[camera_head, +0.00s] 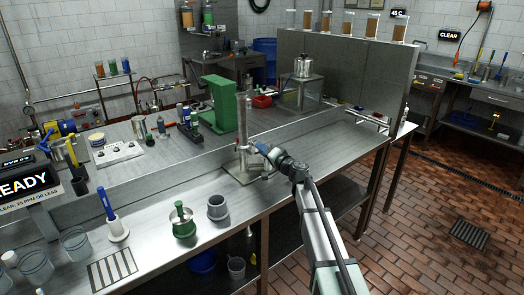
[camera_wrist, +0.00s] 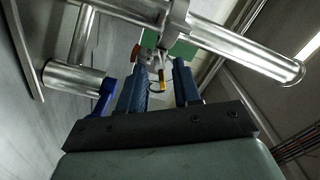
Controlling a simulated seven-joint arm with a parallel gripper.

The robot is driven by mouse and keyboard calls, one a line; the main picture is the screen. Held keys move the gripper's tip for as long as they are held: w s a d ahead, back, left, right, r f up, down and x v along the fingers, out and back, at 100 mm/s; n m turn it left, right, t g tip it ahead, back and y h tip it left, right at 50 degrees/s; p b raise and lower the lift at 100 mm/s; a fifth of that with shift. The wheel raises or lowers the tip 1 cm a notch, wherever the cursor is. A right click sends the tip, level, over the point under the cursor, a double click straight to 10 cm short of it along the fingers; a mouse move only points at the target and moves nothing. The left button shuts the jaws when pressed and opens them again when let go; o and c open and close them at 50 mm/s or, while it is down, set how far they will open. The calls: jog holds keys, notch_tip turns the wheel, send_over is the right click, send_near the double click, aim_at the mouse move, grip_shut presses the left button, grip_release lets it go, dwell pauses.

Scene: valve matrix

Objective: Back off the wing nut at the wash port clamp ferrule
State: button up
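A steel upright fixture (camera_head: 243,125) stands on a flat base plate (camera_head: 243,174) on the front bench. In the wrist view, a steel ferrule clamp (camera_wrist: 176,17) rings a horizontal tube (camera_wrist: 245,50). A small wing-nut-like metal piece (camera_wrist: 161,58) hangs below the clamp, its shape hard to make out. My gripper (camera_wrist: 160,72) has its two blue fingers apart, one on each side of that piece, with a visible gap. I cannot tell whether either finger touches it. In the head view my gripper (camera_head: 260,151) reaches the fixture's right side, hiding the clamp.
A blue lever (camera_wrist: 104,93) and a steel pipe stub (camera_wrist: 75,78) lie close left of my fingers. A green stand (camera_head: 219,104) is behind the fixture. A grey cup (camera_head: 218,208) and a green-based vessel (camera_head: 182,222) stand in front. The bench to the right is largely clear.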

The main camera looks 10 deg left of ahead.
jog(key=v, duration=1.3)
